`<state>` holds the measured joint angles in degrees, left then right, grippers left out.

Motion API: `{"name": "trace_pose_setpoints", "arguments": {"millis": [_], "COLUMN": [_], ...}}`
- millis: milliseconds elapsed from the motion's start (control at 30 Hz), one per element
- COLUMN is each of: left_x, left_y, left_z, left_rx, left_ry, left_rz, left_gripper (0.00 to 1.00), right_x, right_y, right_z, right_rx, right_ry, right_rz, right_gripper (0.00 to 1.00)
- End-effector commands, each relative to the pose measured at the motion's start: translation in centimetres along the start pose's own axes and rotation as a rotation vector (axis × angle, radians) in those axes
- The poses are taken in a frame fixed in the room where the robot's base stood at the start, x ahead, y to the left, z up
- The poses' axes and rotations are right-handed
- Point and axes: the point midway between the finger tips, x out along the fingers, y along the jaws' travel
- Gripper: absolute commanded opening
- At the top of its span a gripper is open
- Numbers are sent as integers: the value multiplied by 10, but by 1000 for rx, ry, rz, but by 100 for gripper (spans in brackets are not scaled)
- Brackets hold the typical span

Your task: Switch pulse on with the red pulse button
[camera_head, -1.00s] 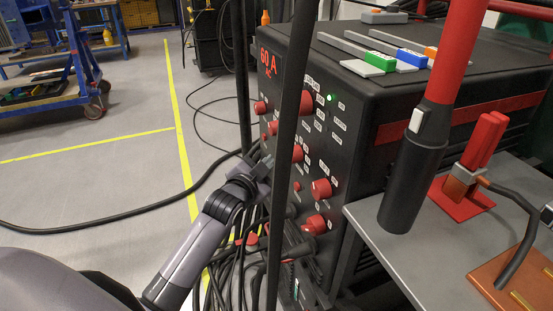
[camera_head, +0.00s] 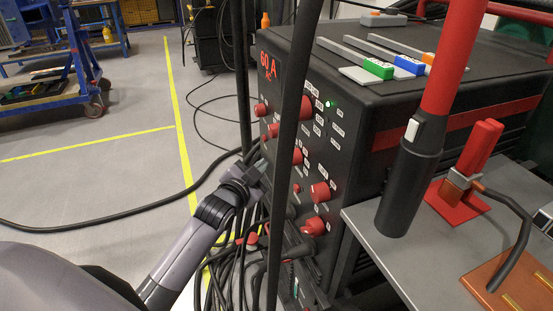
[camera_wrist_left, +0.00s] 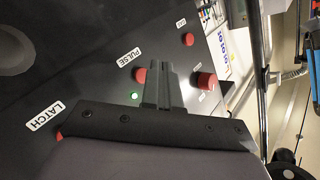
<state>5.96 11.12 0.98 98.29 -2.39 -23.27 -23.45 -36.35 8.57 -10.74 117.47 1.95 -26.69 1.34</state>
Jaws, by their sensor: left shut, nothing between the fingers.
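The red pulse button (camera_wrist_left: 140,76) sits below the PULSE label (camera_wrist_left: 130,57) on the black panel in the left wrist view. A green light (camera_wrist_left: 134,96) glows beside it. My left gripper (camera_wrist_left: 172,74) is shut and empty, its fingertips just right of the button in that picture; whether they touch it I cannot tell. I cannot single out the pulse button in the head view. My right gripper is not in view.
Red knobs (camera_head: 320,191) stick out of the panel near the gripper. Dark posts (camera_head: 292,130) and hanging cables (camera_head: 235,265) crowd the space before it. A red-and-black handle (camera_head: 411,180) hangs at the right over a grey table (camera_head: 385,235).

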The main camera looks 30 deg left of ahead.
Motion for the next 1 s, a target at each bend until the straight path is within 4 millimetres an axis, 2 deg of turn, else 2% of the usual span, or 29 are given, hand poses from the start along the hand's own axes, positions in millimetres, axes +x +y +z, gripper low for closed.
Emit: {"name": "trace_pose_setpoints", "arguments": {"millis": [100, 500, 1000], "left_x": [-10, -34, -36], "left_y": [-9, -26, -26], "left_z": [4, 23, 25], "left_rx": [2, 2, 0], "left_ry": [-2, 0, 1], "left_rz": [0, 0, -1], "left_gripper": [0, 0, 0], "right_x": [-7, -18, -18], "right_y": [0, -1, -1], "right_z": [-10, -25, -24], "right_rx": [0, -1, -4], "right_ry": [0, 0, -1], "right_rz": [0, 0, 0], "right_gripper": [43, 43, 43]}}
